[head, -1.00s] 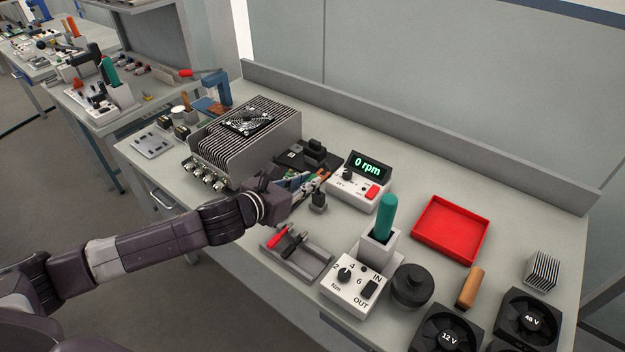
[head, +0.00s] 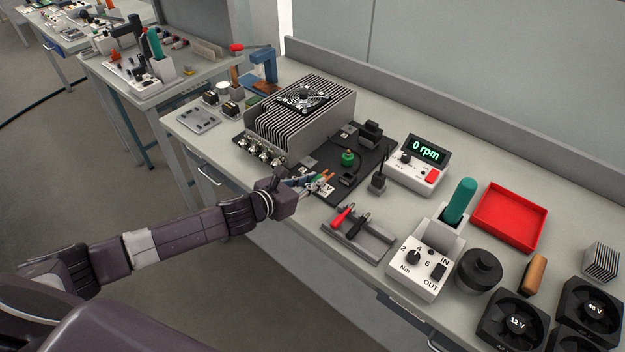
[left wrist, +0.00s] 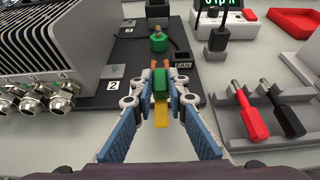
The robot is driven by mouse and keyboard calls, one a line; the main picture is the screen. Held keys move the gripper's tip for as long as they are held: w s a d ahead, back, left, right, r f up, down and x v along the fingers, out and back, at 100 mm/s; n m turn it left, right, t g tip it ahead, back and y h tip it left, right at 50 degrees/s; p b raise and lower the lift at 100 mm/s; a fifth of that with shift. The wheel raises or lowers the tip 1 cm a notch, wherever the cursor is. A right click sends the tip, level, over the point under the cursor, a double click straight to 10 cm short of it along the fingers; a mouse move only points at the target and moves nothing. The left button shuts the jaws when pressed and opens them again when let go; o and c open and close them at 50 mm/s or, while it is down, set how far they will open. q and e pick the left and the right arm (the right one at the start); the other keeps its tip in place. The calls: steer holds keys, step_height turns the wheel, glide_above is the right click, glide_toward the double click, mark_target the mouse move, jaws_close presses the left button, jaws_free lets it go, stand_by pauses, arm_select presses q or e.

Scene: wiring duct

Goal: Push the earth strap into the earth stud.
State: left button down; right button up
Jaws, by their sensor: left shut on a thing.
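My left gripper (head: 326,175) is at the front edge of the black board. In the left wrist view its blue-sided fingers (left wrist: 160,68) are shut on a small green piece with a yellow end, which I take for the earth strap (left wrist: 161,84). A round green fitting with a small top, apparently the earth stud (left wrist: 158,43), sits on the board ahead of the fingertips, apart from them. It also shows in the head view (head: 347,158), with a black cable beside it. The fingers partly hide the held piece. My right gripper is not in view.
The finned heatsink box (head: 300,115) with metal glands stands left of the board (head: 378,155). A FAN label (left wrist: 183,65) is right of the fingertips. A grey tray (head: 372,249) with red and black probes, a small black post (head: 378,178) and the rpm box (head: 415,175) stand to the right.

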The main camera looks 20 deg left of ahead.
mark_target(325, 175)
arm_select(q)
steer(key=shift+w+r, duration=0.1)
steer(key=shift+w, duration=0.3)
steer(key=shift+w+d, duration=0.3)
steer(key=shift+w, duration=0.35)
steer(key=shift+w+d, duration=0.25)
steer(key=shift+w, duration=0.35)
steer(key=shift+w+d, duration=0.2)
steer(key=shift+w, duration=0.4)
steer(key=shift+w+d, duration=0.2)
steer(key=shift+w, duration=0.25)
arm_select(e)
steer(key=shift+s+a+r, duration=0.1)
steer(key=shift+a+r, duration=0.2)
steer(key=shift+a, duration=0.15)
arm_select(q)
steer(key=shift+p, duration=0.4)
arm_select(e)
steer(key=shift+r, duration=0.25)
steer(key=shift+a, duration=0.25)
arm_select(q)
steer(key=shift+p, duration=0.35)
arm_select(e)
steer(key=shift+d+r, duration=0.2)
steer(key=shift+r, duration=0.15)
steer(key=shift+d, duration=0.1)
arm_select(q)
steer(key=shift+w+d, duration=0.2)
steer(key=shift+w, duration=0.3)
